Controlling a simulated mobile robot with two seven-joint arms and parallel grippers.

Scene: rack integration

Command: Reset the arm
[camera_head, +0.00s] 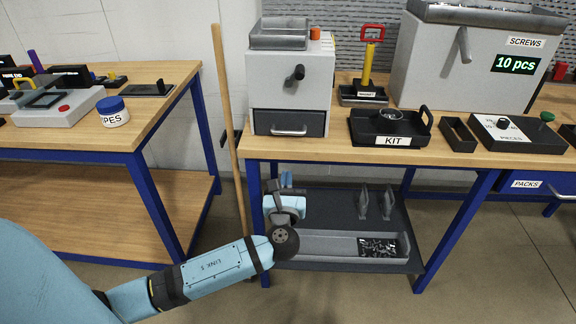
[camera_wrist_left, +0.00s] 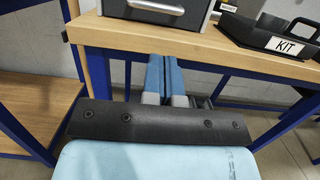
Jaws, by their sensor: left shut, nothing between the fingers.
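My left arm reaches in from the left in the head view. Its left gripper (camera_head: 286,182) is in front of and below the front edge of the right workbench (camera_head: 345,150), over the lower shelf. In the left wrist view the two blue-grey fingers (camera_wrist_left: 164,68) lie side by side with nothing between them, pointing toward the bench edge. The gripper is shut and empty. My right arm and gripper are out of view.
On the bench stand a grey drawer machine (camera_head: 290,80), a black KIT tray (camera_head: 392,125) and a screw dispenser (camera_head: 465,60). A grey bin (camera_head: 330,245) sits on the lower shelf. A wooden pole (camera_head: 228,120) stands left of the bench. Another workbench (camera_head: 165,85) is further left.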

